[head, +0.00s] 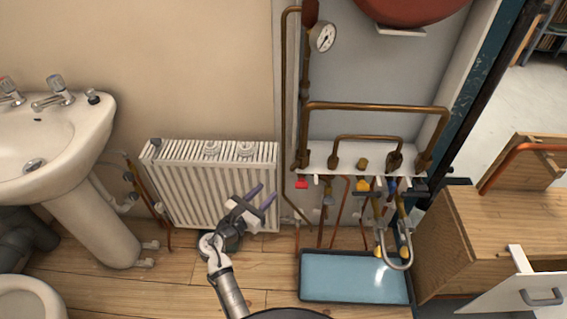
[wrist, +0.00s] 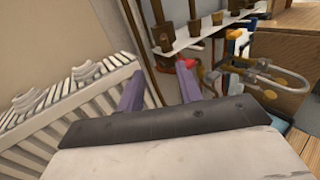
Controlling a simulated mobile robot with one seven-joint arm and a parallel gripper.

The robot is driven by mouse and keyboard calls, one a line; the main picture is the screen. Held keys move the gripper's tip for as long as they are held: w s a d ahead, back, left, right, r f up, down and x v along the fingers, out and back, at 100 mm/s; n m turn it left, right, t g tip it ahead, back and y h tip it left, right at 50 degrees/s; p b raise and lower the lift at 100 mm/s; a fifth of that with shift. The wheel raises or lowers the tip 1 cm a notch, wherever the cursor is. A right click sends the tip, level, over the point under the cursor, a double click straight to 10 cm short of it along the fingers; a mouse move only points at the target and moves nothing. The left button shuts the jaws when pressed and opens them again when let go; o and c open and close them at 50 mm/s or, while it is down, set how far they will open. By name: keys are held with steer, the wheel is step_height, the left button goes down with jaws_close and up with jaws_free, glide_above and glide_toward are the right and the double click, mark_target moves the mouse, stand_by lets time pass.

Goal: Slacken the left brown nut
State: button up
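Several brown nuts and fittings stand in a row on a white bracket (head: 348,153) under copper pipes; the bracket also shows in the wrist view (wrist: 207,32). The leftmost brown nut (head: 302,160) sits at the bracket's left end, below a vertical pipe. I cannot tell for sure which nut is the task's left one. My gripper (head: 262,196) is in front of the radiator's right end, left of and below the bracket. Its two purple fingers are apart with nothing between them, as the wrist view (wrist: 160,88) also shows. It touches no nut.
A white radiator (head: 205,190) stands close behind my gripper. Below the bracket are a red valve handle (head: 302,184), thin copper pipes, a looped hose (head: 402,266) and a blue tray (head: 352,277). A wooden cabinet (head: 470,240) with an open drawer stands right. A sink (head: 60,135) stands left.

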mark_target(291, 171)
steer(key=x, duration=0.9)
steer(key=p+x, duration=0.1)
steer(key=x, duration=0.4)
steer(key=shift+s+d+f, duration=0.1)
steer(key=shift+s+d, duration=0.2)
steer(key=shift+d, duration=0.05)
jaws_close()
